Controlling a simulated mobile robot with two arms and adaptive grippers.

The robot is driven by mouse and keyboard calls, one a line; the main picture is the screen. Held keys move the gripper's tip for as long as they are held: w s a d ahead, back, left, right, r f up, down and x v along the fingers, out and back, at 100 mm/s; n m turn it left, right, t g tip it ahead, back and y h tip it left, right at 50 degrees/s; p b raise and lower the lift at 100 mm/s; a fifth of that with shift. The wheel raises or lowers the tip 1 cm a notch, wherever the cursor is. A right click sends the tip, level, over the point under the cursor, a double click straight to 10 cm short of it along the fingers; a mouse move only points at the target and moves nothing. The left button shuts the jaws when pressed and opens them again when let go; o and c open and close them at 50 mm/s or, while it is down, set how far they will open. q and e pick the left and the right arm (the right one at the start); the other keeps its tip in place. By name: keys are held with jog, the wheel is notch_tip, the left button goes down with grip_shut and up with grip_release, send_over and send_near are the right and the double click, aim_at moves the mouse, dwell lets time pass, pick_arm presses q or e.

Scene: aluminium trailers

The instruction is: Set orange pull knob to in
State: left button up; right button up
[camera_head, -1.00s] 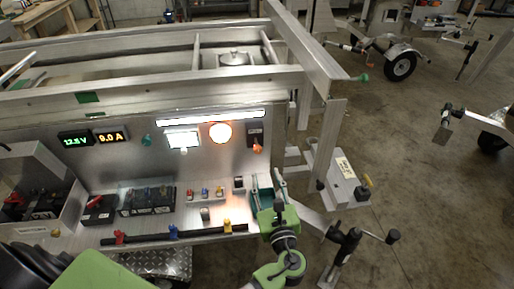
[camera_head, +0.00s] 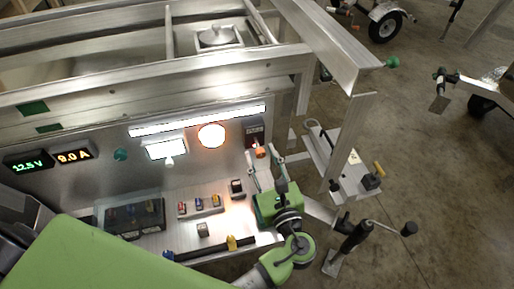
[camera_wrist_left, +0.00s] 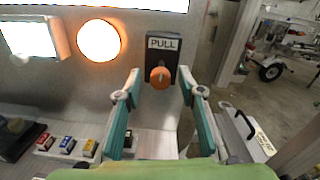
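The orange pull knob (camera_head: 260,152) sits on a dark plate on the trailer's upright metal panel, right of the round glowing lamp. In the left wrist view the orange knob (camera_wrist_left: 160,77) stands out below a label reading PULL (camera_wrist_left: 163,43). My left gripper (camera_head: 264,158) is in front of the panel, just below and around the knob's line in the head view. In the left wrist view the open fingers (camera_wrist_left: 160,88) lie to both sides of the knob, with clear gaps. Nothing is held. My right gripper is not in view.
A round lit lamp (camera_head: 211,136) and a lit white panel (camera_head: 166,149) are left of the knob. Small coloured switches (camera_head: 200,204) and a black box (camera_head: 135,217) sit on the shelf below. A trailer rail (camera_head: 325,40) juts out at upper right.

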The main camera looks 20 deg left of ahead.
aim_at(262, 156)
pick_arm(q)
jog(key=shift+d+r, duration=0.1)
jog(key=shift+c, duration=0.4)
grip_shut()
jog(key=shift+p+x, duration=0.45)
jog(key=shift+x, duration=1.2)
jog(key=shift+o, duration=0.4)
grip_release()
jog(key=shift+w, duration=0.1)
